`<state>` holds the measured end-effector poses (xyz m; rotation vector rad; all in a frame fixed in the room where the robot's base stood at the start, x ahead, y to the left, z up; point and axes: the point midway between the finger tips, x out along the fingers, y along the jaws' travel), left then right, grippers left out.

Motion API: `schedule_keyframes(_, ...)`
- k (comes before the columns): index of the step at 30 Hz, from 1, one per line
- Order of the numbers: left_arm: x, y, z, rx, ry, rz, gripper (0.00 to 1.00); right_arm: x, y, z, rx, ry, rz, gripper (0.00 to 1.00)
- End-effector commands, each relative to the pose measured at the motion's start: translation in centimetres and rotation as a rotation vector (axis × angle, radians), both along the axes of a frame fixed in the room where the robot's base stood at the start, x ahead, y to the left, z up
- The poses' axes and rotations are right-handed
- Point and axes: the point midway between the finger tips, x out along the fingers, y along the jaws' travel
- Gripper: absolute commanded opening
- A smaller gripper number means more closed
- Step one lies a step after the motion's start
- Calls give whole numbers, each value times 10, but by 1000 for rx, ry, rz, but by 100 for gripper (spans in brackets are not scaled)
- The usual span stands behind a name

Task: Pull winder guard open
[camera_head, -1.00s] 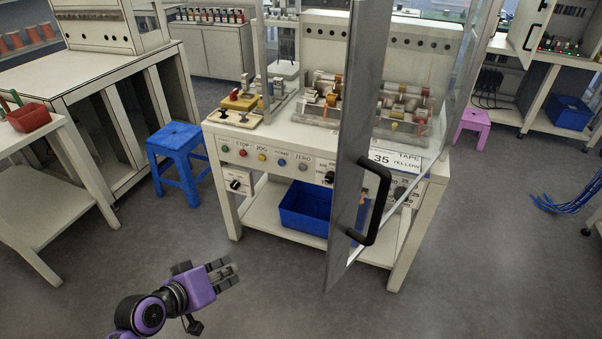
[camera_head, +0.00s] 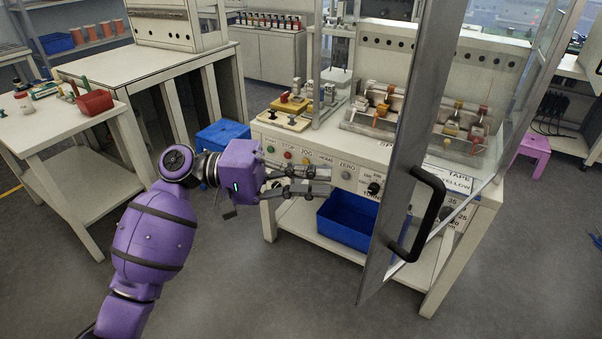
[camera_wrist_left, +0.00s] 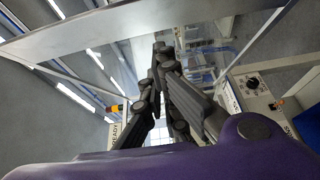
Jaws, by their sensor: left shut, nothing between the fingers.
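The winder guard (camera_head: 409,130) is a tall grey-framed door panel with a black bar handle (camera_head: 436,210). In the head view it stands swung out from the front of the winder bench (camera_head: 262,128), seen nearly edge-on. My left gripper (camera_head: 325,181) is shut and empty, in front of the bench's button panel, left of the guard and apart from the handle. In the left wrist view its fingers (camera_wrist_left: 160,55) meet at the tips with nothing between them. Part of the winder behind the guard is hidden. My right gripper is not in view.
A blue bin (camera_head: 347,222) sits on the bench's lower shelf. A blue stool (camera_head: 222,134) is partly behind my left gripper. A side table with a red tray (camera_head: 95,102) stands at left, a pink stool (camera_head: 533,150) at right. The floor in front is clear.

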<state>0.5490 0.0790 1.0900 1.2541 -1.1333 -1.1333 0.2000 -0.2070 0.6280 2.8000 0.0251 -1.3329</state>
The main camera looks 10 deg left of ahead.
Motion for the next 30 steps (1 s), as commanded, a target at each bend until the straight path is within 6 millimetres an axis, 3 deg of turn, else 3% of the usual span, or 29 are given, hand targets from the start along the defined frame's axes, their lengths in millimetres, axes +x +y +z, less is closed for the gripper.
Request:
schedule_keyframes(6,4,-47,4,-3,-3,-2,0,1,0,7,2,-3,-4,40)
schedule_keyframes(12,-13,-69,3,-2,-3,1,0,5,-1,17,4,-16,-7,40)
schedule_keyframes(30,-22,-81,0,2,0,3,0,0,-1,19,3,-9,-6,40)
